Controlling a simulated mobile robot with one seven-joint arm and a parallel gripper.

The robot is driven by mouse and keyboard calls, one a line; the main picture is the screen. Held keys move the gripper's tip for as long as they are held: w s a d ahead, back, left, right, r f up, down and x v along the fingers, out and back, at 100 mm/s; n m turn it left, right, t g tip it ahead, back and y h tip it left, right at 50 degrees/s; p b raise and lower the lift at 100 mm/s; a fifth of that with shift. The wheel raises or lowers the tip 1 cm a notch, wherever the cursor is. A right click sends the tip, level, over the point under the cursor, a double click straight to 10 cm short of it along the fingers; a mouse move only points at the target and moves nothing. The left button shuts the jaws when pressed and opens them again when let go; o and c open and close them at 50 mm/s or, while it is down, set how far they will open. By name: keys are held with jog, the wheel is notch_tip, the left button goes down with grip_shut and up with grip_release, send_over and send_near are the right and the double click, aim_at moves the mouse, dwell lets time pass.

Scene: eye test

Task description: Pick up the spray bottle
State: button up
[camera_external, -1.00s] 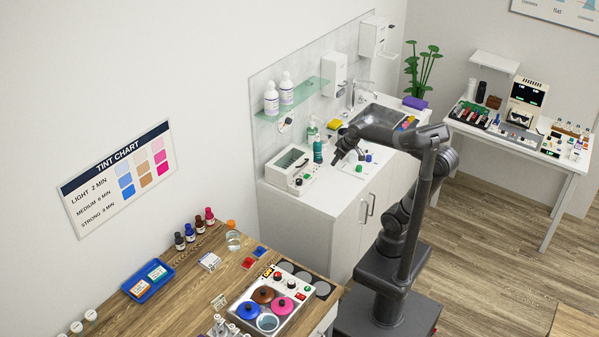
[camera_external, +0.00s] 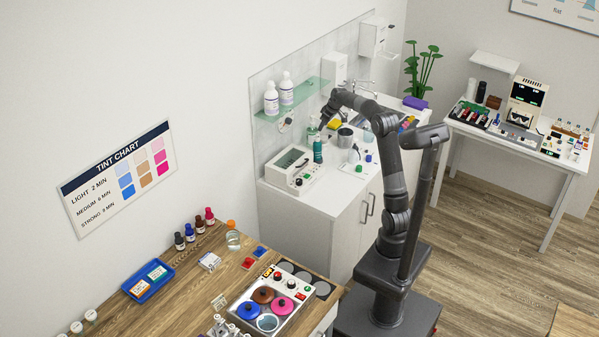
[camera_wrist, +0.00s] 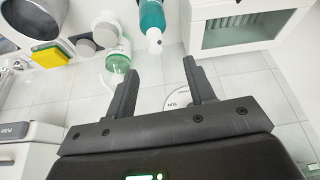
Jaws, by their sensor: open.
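A teal bottle with a white top (camera_external: 318,151), which looks like the spray bottle, stands upright on the white counter beside the white box-shaped device. In the wrist view the teal bottle (camera_wrist: 152,14) is cut off by the top edge, its white nozzle pointing toward the gap between my fingers. My gripper (camera_external: 324,123) is above and close to the bottle tops; in the wrist view its fingers (camera_wrist: 161,67) are apart with nothing held. A clear green bottle (camera_wrist: 118,58) stands just left of the teal one, near my left finger.
The white device with a window (camera_wrist: 235,28) is close on the right. The tiled wall (camera_wrist: 250,85) and glass shelf (camera_external: 270,114) with two white bottles are close by.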

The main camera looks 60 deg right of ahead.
aim_at(318, 134)
jog(key=x, duration=1.1)
jog(key=shift+w+d, duration=0.3)
jog(key=shift+d, duration=0.1)
jog(key=shift+c, duration=0.4)
grip_shut()
